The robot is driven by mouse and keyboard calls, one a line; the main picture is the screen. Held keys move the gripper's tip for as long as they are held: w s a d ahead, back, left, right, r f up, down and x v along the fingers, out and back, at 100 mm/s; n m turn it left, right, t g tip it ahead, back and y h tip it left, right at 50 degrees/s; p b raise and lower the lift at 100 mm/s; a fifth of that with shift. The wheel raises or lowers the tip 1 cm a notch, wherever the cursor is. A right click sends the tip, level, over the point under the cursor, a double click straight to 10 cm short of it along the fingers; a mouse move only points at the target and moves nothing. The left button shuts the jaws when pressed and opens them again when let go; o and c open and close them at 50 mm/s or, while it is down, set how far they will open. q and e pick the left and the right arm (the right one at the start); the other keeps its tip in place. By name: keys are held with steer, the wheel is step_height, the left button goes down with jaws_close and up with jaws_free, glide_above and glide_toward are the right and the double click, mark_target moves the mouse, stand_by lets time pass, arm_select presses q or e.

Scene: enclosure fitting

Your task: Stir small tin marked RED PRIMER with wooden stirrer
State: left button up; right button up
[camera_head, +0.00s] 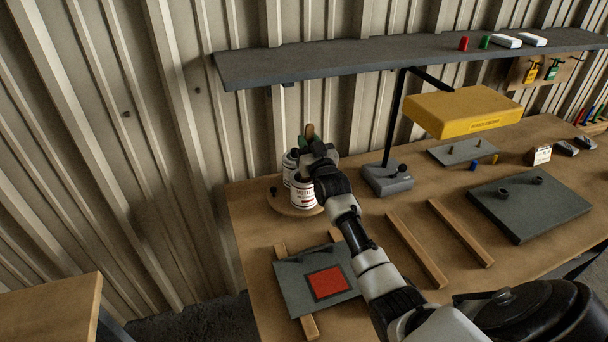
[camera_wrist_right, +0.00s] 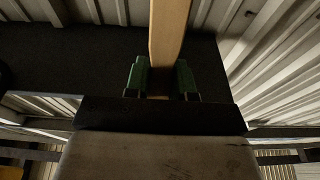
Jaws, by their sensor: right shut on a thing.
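My right gripper (camera_head: 312,150) is over the tins at the left back of the table. It is shut on the wooden stirrer (camera_head: 310,130), whose upper end shows above the fingers. In the right wrist view the stirrer (camera_wrist_right: 168,40) stands between the two green fingers (camera_wrist_right: 161,80). A white tin (camera_head: 303,194) with a label stands on a round wooden board (camera_head: 281,207). A second tin (camera_head: 289,164) stands behind it, partly hidden by my gripper. I cannot read the labels surely, nor see the stirrer's lower end. My left gripper is out of view.
A grey shelf (camera_head: 340,62) runs above the back of the table. A lamp stand (camera_head: 388,180) and a yellow hood (camera_head: 465,109) are right of the tins. A grey panel with a red square (camera_head: 328,282) and wooden battens (camera_head: 417,250) lie in front.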

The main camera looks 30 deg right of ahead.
mark_target(311, 127)
steer(key=shift+s+a+r+p, duration=0.1)
steer(key=shift+s+r+p, duration=0.1)
steer(key=shift+r+p, duration=0.65)
steer(key=shift+s+r+p, duration=0.2)
steer(key=shift+r+p, duration=0.5)
steer(key=shift+r, duration=0.25)
steer(key=shift+s+a+r+p, duration=0.1)
steer(key=shift+s+r+p, duration=0.1)
steer(key=shift+r+p, duration=0.65)
steer(key=shift+r, duration=0.15)
step_height(311, 127, up, 2)
steer(key=shift+r+p, duration=0.15)
steer(key=shift+p, duration=0.85)
steer(key=shift+r+p, duration=0.4)
steer(key=shift+r, duration=0.8)
